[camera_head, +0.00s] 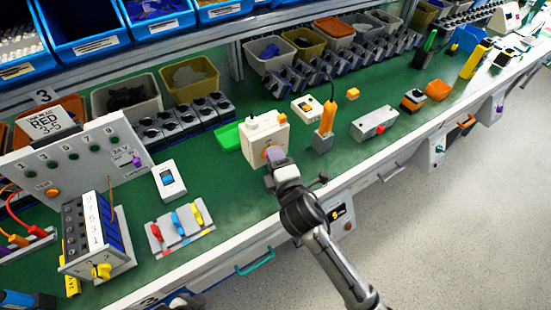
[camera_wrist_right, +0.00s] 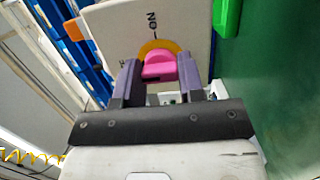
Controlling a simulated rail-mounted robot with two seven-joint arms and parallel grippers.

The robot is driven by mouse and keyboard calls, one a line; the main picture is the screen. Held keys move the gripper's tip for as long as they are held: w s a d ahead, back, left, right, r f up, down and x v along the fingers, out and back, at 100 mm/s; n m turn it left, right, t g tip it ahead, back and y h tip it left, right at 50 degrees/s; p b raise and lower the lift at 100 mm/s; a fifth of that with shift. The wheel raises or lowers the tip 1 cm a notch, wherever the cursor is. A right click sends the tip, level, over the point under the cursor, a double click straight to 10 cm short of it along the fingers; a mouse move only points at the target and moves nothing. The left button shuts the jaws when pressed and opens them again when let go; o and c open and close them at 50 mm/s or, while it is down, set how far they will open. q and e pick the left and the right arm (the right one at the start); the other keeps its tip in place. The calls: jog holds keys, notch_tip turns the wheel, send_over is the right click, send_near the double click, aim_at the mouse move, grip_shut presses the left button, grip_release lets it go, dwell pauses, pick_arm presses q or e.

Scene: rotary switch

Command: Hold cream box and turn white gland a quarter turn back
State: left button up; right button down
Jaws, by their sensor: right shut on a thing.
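The cream box (camera_head: 262,138) stands on the green bench top. It carries a small white fitting (camera_head: 252,121), probably the white gland, and an orange piece (camera_head: 282,118) on its upper edge. In the right wrist view the cream face (camera_wrist_right: 190,22) shows a pink knob (camera_wrist_right: 158,68) on a yellow disc, with an "ON" mark. My right gripper (camera_head: 273,155) is at the box's front face. Its purple-grey fingers (camera_wrist_right: 158,78) are on either side of the pink knob and shut on it. The white fitting is not clear in the wrist view.
A green tray (camera_head: 228,137) lies left of the box. An orange-handled tool (camera_head: 327,117) stands to the right, and a white switch block (camera_head: 169,179) to the left. Bins line the back. Green bench top near the box's left front is clear.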

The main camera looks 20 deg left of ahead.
jog(key=shift+f+b, duration=1.65)
jog(key=shift+f, duration=1.45)
jog(key=shift+f+b, duration=1.05)
jog(key=shift+f, duration=0.75)
pick_arm(q)
notch_tip(320, 180, down, 6)
jog(key=shift+d+r, duration=0.15)
jog(key=shift+r, duration=0.1)
pick_arm(e)
jog(key=shift+f, duration=0.2)
pick_arm(q)
jog(key=shift+a, duration=0.2)
jog(key=shift+d, duration=0.2)
pick_arm(e)
jog(key=shift+f, duration=0.35)
